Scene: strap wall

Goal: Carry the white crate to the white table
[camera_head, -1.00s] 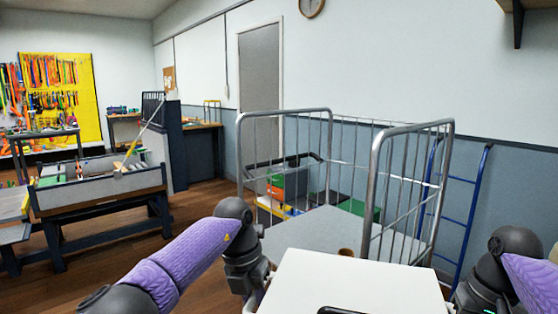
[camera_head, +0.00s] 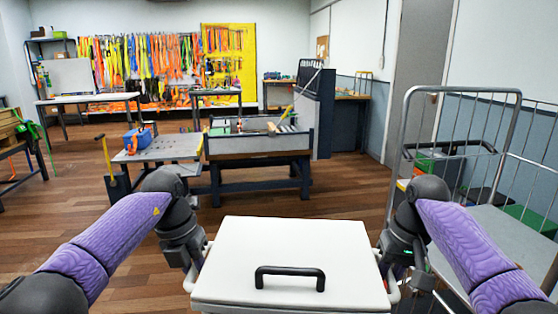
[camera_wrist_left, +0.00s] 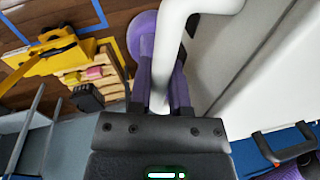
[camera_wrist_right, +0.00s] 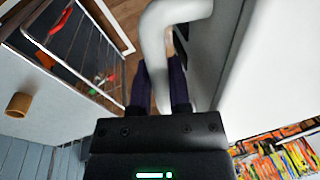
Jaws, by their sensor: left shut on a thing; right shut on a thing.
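The white crate (camera_head: 240,240) is held level in front of me at the bottom middle of the head view. Its closed lid has a black handle. My left gripper (camera_head: 197,268) is shut on the white bar handle at the crate's left side. My right gripper (camera_head: 390,272) is shut on the matching handle at its right side. The wrist views show the left handle (camera_wrist_left: 172,50) and the right handle (camera_wrist_right: 165,45) between the fingers. A pale-topped table (camera_head: 88,98), perhaps the white table, stands far off at the left, before the strap wall.
A wire cage cart (camera_head: 462,93) stands close at the right. A grey workbench (camera_head: 260,145) and a small table (camera_head: 165,150) with a blue box (camera_head: 137,138) stand ahead. Open wooden floor (camera_head: 90,195) lies ahead-left.

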